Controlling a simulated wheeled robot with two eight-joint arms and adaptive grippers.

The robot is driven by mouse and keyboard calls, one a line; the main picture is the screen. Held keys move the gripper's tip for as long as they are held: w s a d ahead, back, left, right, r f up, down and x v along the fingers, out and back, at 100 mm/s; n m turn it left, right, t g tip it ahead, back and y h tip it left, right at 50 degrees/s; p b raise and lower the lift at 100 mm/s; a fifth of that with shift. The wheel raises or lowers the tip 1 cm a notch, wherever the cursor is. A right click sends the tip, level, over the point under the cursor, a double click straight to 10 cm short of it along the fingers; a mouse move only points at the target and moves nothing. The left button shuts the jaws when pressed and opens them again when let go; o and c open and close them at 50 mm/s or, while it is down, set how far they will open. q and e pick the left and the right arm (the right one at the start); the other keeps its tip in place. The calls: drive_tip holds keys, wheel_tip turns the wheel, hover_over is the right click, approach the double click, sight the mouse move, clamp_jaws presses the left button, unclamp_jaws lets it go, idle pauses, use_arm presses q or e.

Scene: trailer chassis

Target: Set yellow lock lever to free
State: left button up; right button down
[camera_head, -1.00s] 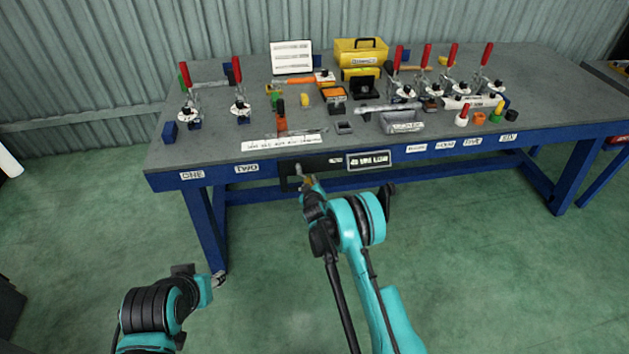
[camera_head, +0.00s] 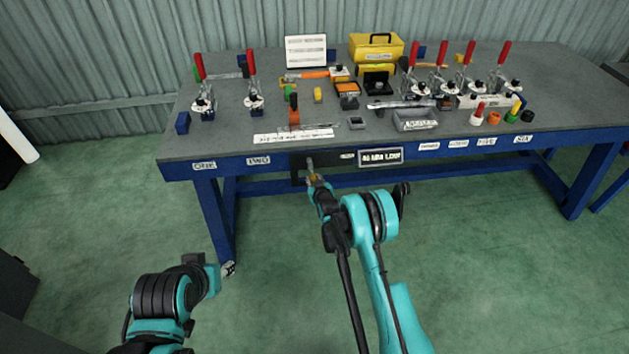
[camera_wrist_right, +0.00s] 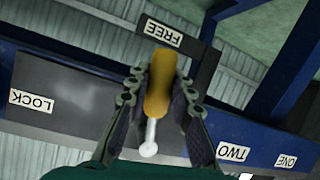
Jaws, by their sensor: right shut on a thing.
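The yellow lock lever (camera_wrist_right: 160,82) lies between the two fingers of my right gripper (camera_wrist_right: 158,100) in the right wrist view, with a pale metal rod and round end towards the bottom. The gripper is shut on it. In the head view the right gripper (camera_head: 314,178) is at the dark plate (camera_head: 299,170) on the bench's front edge, and the lever is small there. The wrist view shows a FREE label (camera_wrist_right: 163,34) just beyond the lever's yellow end and a LOCK label (camera_wrist_right: 32,101) at the left. My left arm is low at the left in the head view; its fingers cannot be made out.
The bench (camera_head: 225,145) holds several red-handled clamps (camera_head: 252,78), a yellow toolbox (camera_head: 376,46) and small parts. The green floor before the bench is clear.

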drive_tip(key=c, duration=1.3)
unclamp_jaws()
drive_tip(key=v, duration=0.7)
drive_tip(key=shift+s, duration=0.25)
